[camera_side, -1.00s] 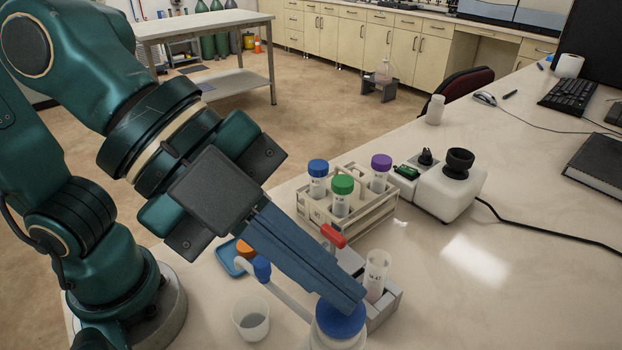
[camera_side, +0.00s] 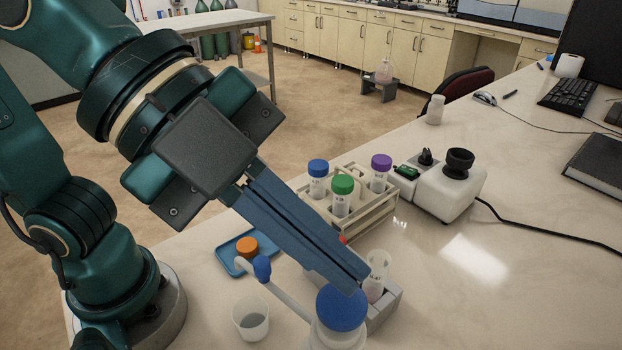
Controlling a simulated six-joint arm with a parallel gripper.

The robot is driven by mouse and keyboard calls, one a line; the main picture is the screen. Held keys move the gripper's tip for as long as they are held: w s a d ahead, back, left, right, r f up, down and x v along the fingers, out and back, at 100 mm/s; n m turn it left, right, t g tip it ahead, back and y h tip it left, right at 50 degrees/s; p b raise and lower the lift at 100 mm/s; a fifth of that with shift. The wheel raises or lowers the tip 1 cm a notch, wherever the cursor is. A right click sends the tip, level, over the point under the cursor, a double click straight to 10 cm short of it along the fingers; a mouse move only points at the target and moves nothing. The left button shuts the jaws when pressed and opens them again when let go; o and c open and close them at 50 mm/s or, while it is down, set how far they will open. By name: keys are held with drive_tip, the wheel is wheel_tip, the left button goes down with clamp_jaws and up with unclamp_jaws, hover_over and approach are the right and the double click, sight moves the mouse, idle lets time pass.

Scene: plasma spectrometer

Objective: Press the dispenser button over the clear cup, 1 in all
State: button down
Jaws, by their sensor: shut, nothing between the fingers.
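The dispenser is a white bottle (camera_side: 335,340) at the bottom of the side view, with a round blue button (camera_side: 343,308) on top. Its thin white spout runs up and left to a blue tip piece (camera_side: 262,267). The clear cup (camera_side: 250,319) stands on the bench left of the bottle, near the spout's end, with a greyish bottom. My gripper (camera_side: 359,286) is shut and empty. Its blue fingertips are at the upper right edge of the button in the picture; I cannot tell whether they touch it.
A blue tray (camera_side: 230,262) with an orange-capped item (camera_side: 247,246) lies behind the cup. A rack (camera_side: 368,222) of capped tubes and a grey holder (camera_side: 384,312) with a tube (camera_side: 376,275) stand close to my fingers. A white device (camera_side: 450,190) sits farther right.

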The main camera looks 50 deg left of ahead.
sight(327, 293)
drive_tip(key=shift+r, duration=2.5)
drive_tip(key=w+a+f+n+t+y, duration=0.1)
drive_tip(key=w+a+f+n+y, duration=0.1)
drive_tip(key=w+a+n, duration=0.3)
drive_tip(key=a+f+n+t+y, duration=0.1)
drive_tip(key=a+f+n+y, duration=0.1)
drive_tip(key=a, duration=0.5)
drive_tip(key=s+a+f+n+g+y, duration=0.1)
drive_tip(key=s+a+f+n+y, duration=0.2)
drive_tip(key=a+f+n, duration=0.5)
drive_tip(key=f+n, duration=0.1)
drive_tip(key=n, duration=0.3)
drive_tip(key=shift+s+a+n+g, duration=0.15)
drive_tip(key=shift+s+n+g, duration=0.25)
